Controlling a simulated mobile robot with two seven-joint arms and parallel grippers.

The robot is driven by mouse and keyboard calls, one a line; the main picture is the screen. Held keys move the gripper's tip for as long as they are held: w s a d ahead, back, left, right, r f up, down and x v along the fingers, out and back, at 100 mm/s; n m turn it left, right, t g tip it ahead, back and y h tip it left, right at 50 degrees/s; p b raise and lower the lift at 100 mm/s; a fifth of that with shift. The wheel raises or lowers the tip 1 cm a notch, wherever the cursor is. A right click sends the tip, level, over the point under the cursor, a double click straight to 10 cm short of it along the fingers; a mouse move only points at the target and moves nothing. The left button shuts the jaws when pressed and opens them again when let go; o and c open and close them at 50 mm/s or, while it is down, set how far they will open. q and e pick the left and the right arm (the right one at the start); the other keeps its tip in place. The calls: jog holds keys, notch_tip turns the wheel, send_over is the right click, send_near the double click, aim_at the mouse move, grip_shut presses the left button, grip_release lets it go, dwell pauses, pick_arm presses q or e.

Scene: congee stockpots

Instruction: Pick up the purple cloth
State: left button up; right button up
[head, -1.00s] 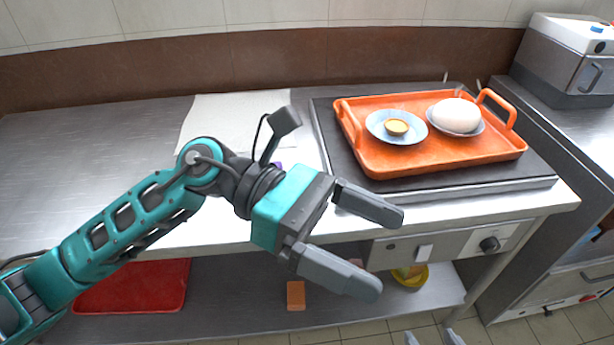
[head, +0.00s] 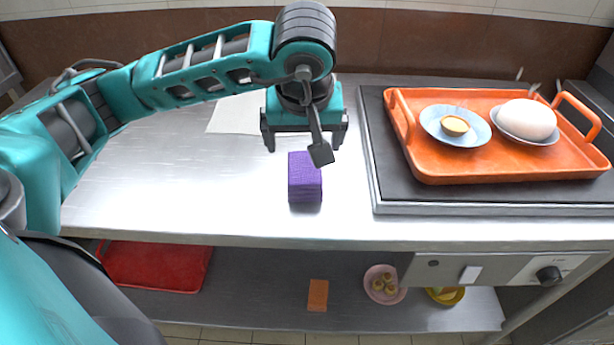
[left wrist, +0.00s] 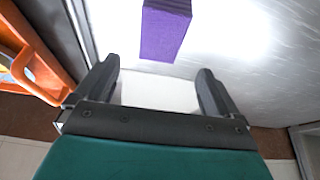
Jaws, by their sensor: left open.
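The purple cloth (head: 304,178) is a folded block lying on the steel counter, left of the black griddle. It also shows in the left wrist view (left wrist: 164,30) at the top, beyond the fingertips. My left gripper (head: 304,146) is open and empty, just behind the cloth as seen from the head. Its two fingers also show in the left wrist view (left wrist: 155,80), apart with nothing between them but counter and white sheet below. The cloth stands apart from the fingers. My right gripper is not in view.
An orange tray (head: 440,172) with a blue bowl (head: 436,124) and a white domed item (head: 527,118) sits on the black griddle (head: 385,190) to the right. A white sheet (head: 232,116) lies behind. The lower shelf holds a red tray (head: 155,266). The counter left of the cloth is clear.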

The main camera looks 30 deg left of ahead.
aim_at(304, 166)
pick_arm(q)
jog(key=shift+x, duration=1.05)
jog(key=f, duration=0.3)
jog(key=f+b, duration=0.1)
jog(key=f, duration=0.1)
jog(key=shift+w+a, duration=0.1)
jog(key=shift+w, duration=0.15)
jog(key=shift+w+f, duration=0.1)
jog(key=shift+f, duration=0.2)
jog(key=shift+f+b, duration=0.25)
jog(key=shift+b, duration=0.2)
jog(key=c, duration=1.1)
